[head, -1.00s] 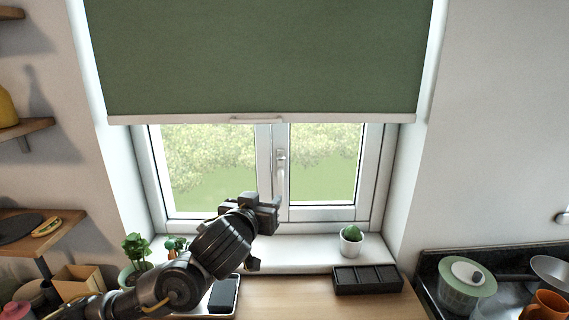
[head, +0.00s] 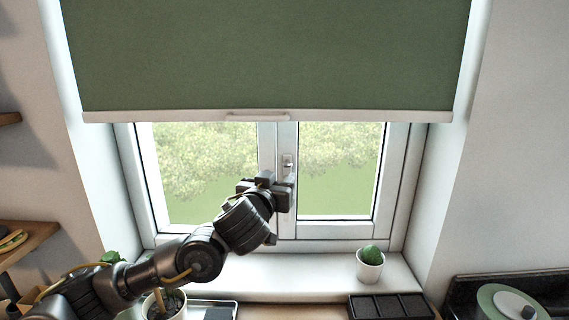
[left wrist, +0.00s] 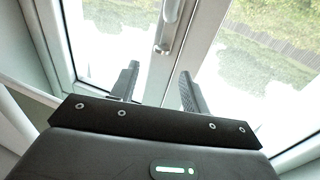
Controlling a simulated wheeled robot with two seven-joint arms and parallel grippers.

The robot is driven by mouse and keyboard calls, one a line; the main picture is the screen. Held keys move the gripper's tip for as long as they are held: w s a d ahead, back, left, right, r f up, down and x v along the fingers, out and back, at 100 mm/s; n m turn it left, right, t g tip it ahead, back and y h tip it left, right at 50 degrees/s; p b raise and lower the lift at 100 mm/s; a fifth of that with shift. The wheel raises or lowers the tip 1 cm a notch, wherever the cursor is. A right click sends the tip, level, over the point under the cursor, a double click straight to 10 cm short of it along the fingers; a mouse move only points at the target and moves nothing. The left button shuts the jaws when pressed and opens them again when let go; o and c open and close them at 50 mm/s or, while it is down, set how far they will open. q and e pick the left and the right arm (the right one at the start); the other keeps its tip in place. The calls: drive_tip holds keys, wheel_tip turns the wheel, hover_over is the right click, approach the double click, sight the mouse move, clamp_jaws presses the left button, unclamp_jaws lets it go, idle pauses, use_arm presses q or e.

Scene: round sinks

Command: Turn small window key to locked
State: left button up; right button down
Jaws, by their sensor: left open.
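The window handle (head: 288,160) sits on the middle upright of the white window frame (head: 266,150). Its lower part is hidden behind my left gripper (head: 277,184) in the head view. In the left wrist view the light handle (left wrist: 172,12) hangs down at the top centre. A small dark detail shows at the lower end of its plate; I cannot tell the key's shape or which way it is turned. My left gripper (left wrist: 159,72) is open and empty, its two fingers apart and pointing at the frame below the handle. My right gripper is not in view.
A green blind (head: 270,60) hangs over the upper window. On the sill a potted cactus (head: 370,262) stands to the right. A dark tray (head: 388,306) and a leafy plant (head: 165,300) are lower down. The sill between is mostly clear.

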sight(286, 166)
use_arm(q)
drive_tip(key=p+x, duration=0.2)
drive_tip(key=x, duration=0.4)
drive_tip(key=shift+w+a+r, duration=0.1)
drive_tip(key=shift+w+a, duration=0.05)
drive_tip(key=shift+w+d+p, duration=0.25)
drive_tip(key=shift+w+p, duration=0.1)
drive_tip(key=shift+w, duration=0.3)
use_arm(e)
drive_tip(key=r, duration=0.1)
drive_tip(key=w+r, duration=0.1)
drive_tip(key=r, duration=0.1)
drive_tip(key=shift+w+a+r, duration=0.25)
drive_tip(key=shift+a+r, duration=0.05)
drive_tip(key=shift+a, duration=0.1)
use_arm(q)
drive_tip(key=c, duration=1)
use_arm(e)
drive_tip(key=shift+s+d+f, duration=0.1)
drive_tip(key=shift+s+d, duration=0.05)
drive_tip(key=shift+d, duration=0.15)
